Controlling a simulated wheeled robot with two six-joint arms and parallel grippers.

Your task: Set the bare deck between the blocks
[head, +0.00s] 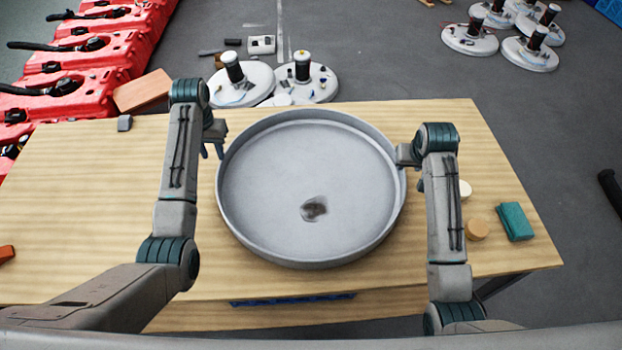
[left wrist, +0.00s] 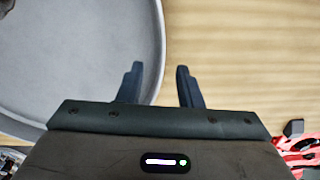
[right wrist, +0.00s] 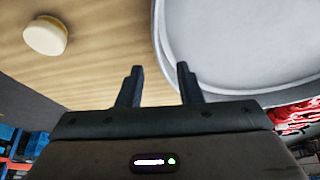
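A large round grey pan-like deck (head: 308,180) sits on the wooden table, with a dark smudged patch (head: 313,208) on its floor. My left gripper (head: 212,150) is at the deck's left rim, open. In the left wrist view, the fingers (left wrist: 159,70) are apart with the rim line between them. My right gripper (head: 420,185) is at the right rim, partly hidden by its own arm. In the right wrist view, its fingers (right wrist: 160,70) are also apart, one on each side of the rim line. I cannot tell whether either touches the rim. No pair of blocks is clearly identifiable.
The table (head: 100,200) has bare room left. A teal block (head: 514,221), an orange puck (head: 476,229) and a cream puck (head: 464,189) lie right. A small grey block (head: 124,123) sits back left. Red tanks (head: 90,50) stand left; white round decks (head: 306,83) stand behind.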

